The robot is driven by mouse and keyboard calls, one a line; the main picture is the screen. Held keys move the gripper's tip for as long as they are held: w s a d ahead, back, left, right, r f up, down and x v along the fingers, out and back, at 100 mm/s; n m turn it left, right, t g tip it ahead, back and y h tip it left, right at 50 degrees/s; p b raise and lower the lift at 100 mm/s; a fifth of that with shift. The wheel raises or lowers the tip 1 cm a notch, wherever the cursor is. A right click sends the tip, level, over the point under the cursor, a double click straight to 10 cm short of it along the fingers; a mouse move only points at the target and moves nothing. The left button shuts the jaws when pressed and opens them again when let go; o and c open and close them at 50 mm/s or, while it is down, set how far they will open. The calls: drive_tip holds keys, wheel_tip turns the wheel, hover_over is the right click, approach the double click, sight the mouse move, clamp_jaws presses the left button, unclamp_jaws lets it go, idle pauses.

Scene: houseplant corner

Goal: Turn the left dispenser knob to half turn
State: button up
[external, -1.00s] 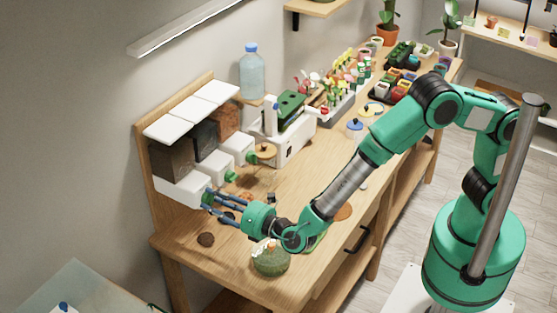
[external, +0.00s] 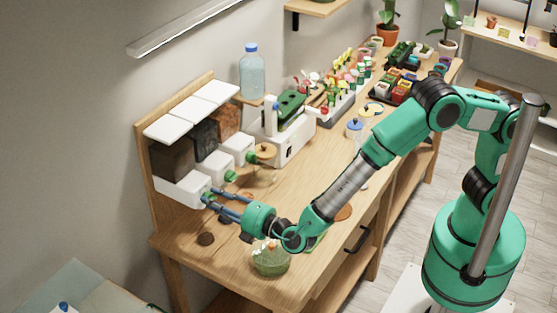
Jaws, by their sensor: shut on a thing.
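The left dispenser (external: 178,188) has a white lower housing under a dark brown-filled bin, at the near end of the wooden rack. My gripper (external: 208,195) reaches in from the right, its long blue fingers at the front of this housing. It is shut on the left dispenser knob, which is mostly hidden by the fingertips, so its angle cannot be read. The middle dispenser (external: 216,165) and right dispenser (external: 238,147) stand beside it. The middle one's green knob (external: 231,176) shows clear of my fingers.
A round green terrarium-like pot (external: 270,259) stands just below my wrist at the bench's near edge. A dark brown lump (external: 206,239) lies on the bench (external: 185,244). A water bottle (external: 251,72) stands behind the dispensers.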

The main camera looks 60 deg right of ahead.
drive_tip(key=shift+s+f+m, duration=0.1)
drive_tip(key=shift+f+m, duration=0.15)
drive_tip(key=shift+m, duration=2.6)
drive_tip(key=shift+w+f+m, duration=0.1)
drive_tip(key=shift+f+m, duration=0.1)
drive_tip(key=shift+m, duration=2.6)
drive_tip(key=shift+s+f+m, duration=0.1)
drive_tip(key=shift+f+m, duration=0.15)
drive_tip(key=shift+m, duration=2.6)
drive_tip(key=o, duration=1)
drive_tip(key=shift+o, duration=0.7)
drive_tip(key=shift+a, duration=0.1)
drive_tip(key=shift+r, duration=0.25)
